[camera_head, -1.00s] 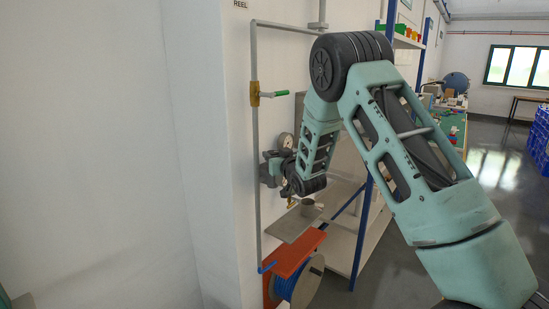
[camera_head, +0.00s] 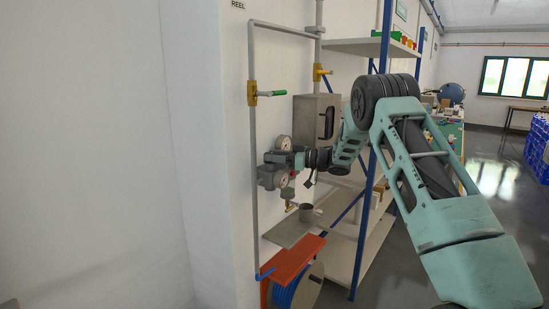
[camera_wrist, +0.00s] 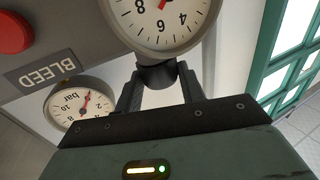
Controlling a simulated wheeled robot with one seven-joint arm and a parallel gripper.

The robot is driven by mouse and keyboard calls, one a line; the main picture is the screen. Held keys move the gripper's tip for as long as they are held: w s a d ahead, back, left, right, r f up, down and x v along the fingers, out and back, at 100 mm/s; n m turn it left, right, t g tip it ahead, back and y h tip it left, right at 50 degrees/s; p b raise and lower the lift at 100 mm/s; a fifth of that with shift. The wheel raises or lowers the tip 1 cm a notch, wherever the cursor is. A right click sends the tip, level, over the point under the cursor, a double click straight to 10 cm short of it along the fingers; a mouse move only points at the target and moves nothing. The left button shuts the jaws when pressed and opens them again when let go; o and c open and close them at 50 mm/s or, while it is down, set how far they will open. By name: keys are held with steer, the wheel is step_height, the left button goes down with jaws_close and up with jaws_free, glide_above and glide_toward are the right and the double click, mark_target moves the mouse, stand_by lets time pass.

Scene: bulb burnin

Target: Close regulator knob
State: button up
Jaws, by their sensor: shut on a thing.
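The regulator (camera_head: 266,176) is a grey body on the wall pipework with two round white gauges. The upper gauge (camera_head: 284,143) and lower gauge (camera_head: 280,179) show in the head view. In the wrist view one gauge (camera_wrist: 162,14) fills the top and a smaller gauge (camera_wrist: 80,104) marked "bar" sits at left. My gripper (camera_head: 297,157) reaches the regulator from the right. In the wrist view its fingers (camera_wrist: 161,88) are shut on a dark grey round knob (camera_wrist: 157,74), one on each side. The knob is largely hidden in the head view.
A grey panel marked BLEED (camera_wrist: 46,72) with a red button (camera_wrist: 14,33) is close at left in the wrist view.

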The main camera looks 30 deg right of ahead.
steer(key=n+g+y, duration=0.3)
steer(key=shift+w+d+g, duration=0.2)
steer(key=shift+w+g, duration=0.05)
steer(key=shift+g, duration=0.15)
steer(key=shift+n+g+y, duration=0.7)
steer(key=shift+n+g, duration=0.2)
steer(key=shift+g, duration=0.2)
steer(key=shift+w+r+g, duration=0.1)
steer(key=shift+g, duration=0.2)
steer(key=o, duration=1)
